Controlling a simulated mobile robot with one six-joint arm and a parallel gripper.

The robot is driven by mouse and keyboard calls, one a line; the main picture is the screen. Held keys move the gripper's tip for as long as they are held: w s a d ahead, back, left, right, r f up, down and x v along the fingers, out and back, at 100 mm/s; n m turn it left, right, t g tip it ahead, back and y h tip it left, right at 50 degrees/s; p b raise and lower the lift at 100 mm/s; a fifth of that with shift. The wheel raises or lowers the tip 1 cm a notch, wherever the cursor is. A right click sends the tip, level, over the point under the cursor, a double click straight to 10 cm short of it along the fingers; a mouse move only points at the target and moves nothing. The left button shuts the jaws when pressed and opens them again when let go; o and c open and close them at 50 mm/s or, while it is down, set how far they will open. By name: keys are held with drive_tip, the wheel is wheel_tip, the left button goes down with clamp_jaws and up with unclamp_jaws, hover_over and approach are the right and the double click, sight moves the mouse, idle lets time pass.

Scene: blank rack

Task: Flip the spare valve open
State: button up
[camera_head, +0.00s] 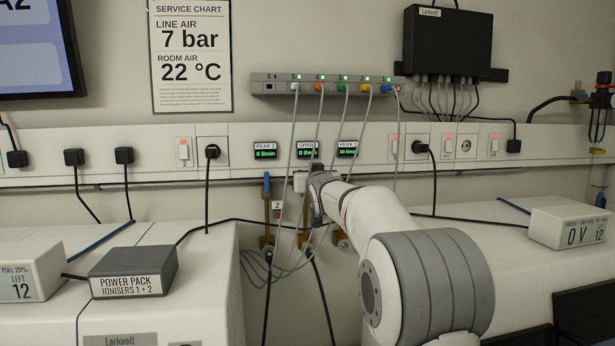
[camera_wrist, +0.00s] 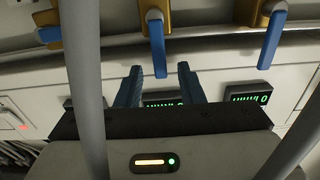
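Three brass valves with blue handles show in the wrist view, which is turned about upside down. The middle one, under the SPARE display (camera_head: 307,153), has its handle (camera_wrist: 158,50) pointing straight toward my gripper (camera_wrist: 160,70). My gripper is open, one finger on each side of that handle's end in the picture; I see no clear contact. The handle (camera_wrist: 270,40) on the right stands nearly parallel to it, while the left valve's handle (camera_wrist: 48,35) lies sideways. In the head view my gripper (camera_head: 314,205) hides most of the spare valve.
SPARE and the PEAK 2 display (camera_head: 265,153) read 0 l/min; the PEAK 1 display (camera_head: 347,149) reads 30 l/min. Grey cables (camera_head: 291,140) hang from the port strip (camera_head: 262,77) around my gripper, and two cross close to the wrist camera. White cabinets flank the gap.

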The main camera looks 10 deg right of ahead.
drive_tip(key=shift+s, duration=0.1)
drive_tip(key=s+b, duration=0.3)
drive_tip(key=s, duration=0.4)
drive_tip(key=shift+s, duration=0.3)
drive_tip(key=s+f+g, duration=0.5)
drive_tip(key=s+f, duration=0.5)
drive_tip(key=s, duration=0.4)
drive_tip(key=s+a+f+g, duration=0.1)
drive_tip(key=s+f+g, duration=0.3)
drive_tip(key=s+f, duration=0.6)
drive_tip(key=s+a+f+g, duration=0.1)
drive_tip(key=s+f+g, duration=0.4)
drive_tip(key=s+f, duration=0.6)
drive_tip(key=s, duration=0.7)
drive_tip(key=shift+s+g, duration=0.25)
drive_tip(key=shift+g, duration=0.05)
